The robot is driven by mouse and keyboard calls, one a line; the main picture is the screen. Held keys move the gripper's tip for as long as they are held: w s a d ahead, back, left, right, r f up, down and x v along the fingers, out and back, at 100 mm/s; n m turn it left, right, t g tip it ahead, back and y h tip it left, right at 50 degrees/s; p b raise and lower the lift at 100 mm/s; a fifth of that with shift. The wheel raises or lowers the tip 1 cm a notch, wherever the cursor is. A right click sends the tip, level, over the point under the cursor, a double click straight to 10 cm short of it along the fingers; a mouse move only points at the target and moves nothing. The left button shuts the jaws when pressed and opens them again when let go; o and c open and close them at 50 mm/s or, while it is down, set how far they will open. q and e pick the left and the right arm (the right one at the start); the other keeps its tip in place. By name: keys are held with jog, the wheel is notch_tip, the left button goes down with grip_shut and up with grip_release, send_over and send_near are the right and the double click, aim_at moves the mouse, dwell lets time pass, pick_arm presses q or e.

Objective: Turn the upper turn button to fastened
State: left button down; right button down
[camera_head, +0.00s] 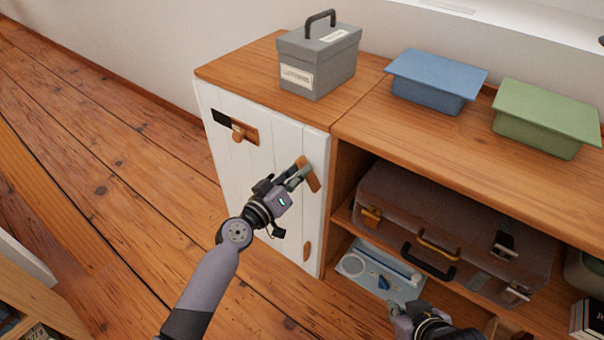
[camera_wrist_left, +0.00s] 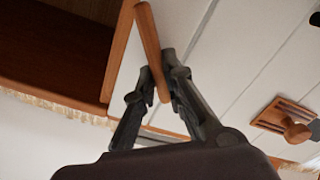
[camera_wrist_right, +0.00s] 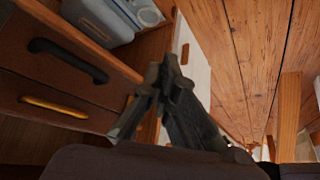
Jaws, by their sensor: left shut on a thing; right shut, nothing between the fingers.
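The upper turn button (camera_head: 309,175) is a wooden bar near the right edge of the white plank door (camera_head: 228,160). It stands tilted, its upper end to the left and its lower end toward the door edge. My left gripper (camera_head: 297,177) is shut on it. In the left wrist view the turn button (camera_wrist_left: 149,38) runs between the fingertips (camera_wrist_left: 159,83). The lower turn button (camera_head: 306,251) stands about upright further down the door. My right gripper (camera_head: 401,315) is shut and empty in front of the shelves; its closed fingertips (camera_wrist_right: 167,78) show in the right wrist view.
A wooden latch with a knob (camera_head: 238,132) is on the door's upper left. A grey box (camera_head: 318,65), a blue box (camera_head: 435,82) and a green box (camera_head: 545,118) stand on the cabinet top (camera_head: 365,110). A brown suitcase (camera_head: 450,215) fills the shelf.

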pick_arm(q)
jog(key=shift+w+a+f+n+b, duration=0.1)
jog(key=shift+f+n, duration=0.15)
jog(key=shift+n, duration=1.5)
jog(key=shift+w+a+f+n+b, duration=0.1)
jog(key=shift+f+n, duration=0.2)
jog(key=shift+n, duration=1.4)
jog(key=shift+a+f+n+b, duration=0.1)
jog(key=shift+f+n, duration=0.15)
jog(key=shift+n, duration=1.5)
pick_arm(e)
jog(key=shift+w+a+r+t+y, duration=0.1)
jog(key=shift+w+a+r+t, duration=0.1)
jog(key=shift+w+r+t, duration=0.25)
jog(key=shift+w+a+r+t+y, duration=0.1)
jog(key=shift+w+a+r+t, duration=0.1)
jog(key=shift+w, duration=0.4)
jog(key=shift+w+a+r+t+y, duration=0.15)
jog(key=shift+w+r+t, duration=0.15)
jog(key=shift+w, duration=0.25)
pick_arm(q)
jog(key=shift+n, duration=0.3)
pick_arm(e)
jog(key=shift+f, duration=0.1)
pick_arm(q)
jog(key=c, duration=1.7)
grip_release()
jog(key=shift+o, duration=0.2)
jog(key=shift+a, duration=0.1)
jog(key=v, duration=1.2)
